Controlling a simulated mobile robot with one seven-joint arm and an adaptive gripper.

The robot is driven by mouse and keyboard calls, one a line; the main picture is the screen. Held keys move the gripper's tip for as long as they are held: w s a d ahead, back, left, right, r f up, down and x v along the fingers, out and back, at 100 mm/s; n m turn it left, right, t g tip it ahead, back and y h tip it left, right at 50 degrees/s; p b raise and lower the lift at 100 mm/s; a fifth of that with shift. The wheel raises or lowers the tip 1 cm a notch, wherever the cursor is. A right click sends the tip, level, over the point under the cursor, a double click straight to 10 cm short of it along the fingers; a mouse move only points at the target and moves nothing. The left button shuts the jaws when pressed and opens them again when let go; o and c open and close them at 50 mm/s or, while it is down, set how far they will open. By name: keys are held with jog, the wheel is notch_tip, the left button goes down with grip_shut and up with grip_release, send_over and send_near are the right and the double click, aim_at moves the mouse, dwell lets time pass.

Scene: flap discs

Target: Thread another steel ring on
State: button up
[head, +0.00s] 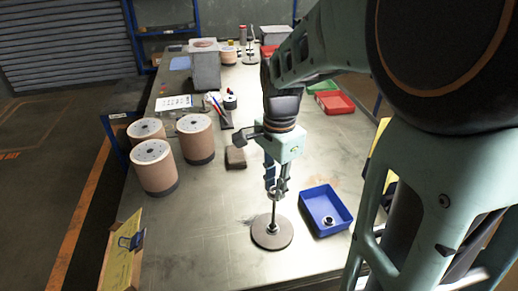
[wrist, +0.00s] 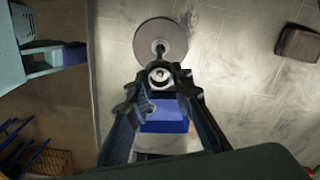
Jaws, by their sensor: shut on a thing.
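A spindle stand with a round grey-brown base (head: 272,232) and a thin upright rod (head: 274,208) stands near the front of the bench. Its base also shows at the top of the wrist view (wrist: 174,36). My gripper (head: 275,190) is over the rod, fingers pointing down. In the wrist view its fingertips are shut on a small steel ring (wrist: 159,74), lined up with the rod's top. I cannot tell whether the rod tip is inside the ring. A blue tray (head: 313,204) right of the stand holds another steel ring (head: 328,220).
A dark brown block (head: 235,158) lies behind and left of the stand. Several copper-coloured drums (head: 155,168) stand at the left. A red tray (head: 335,103) lies farther back. The bench left of the stand is clear.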

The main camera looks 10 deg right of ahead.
aim_at(273, 219)
jog(key=shift+f+b, duration=0.45)
jog(key=shift+f, duration=0.25)
jog(key=shift+f+b, duration=4.6)
jog(key=shift+f, duration=1.6)
jog(key=o, duration=0.8)
jog(key=shift+o, duration=0.2)
jog(key=shift+r, duration=0.15)
notch_tip(273, 219, up, 12)
jog(key=shift+f, duration=0.1)
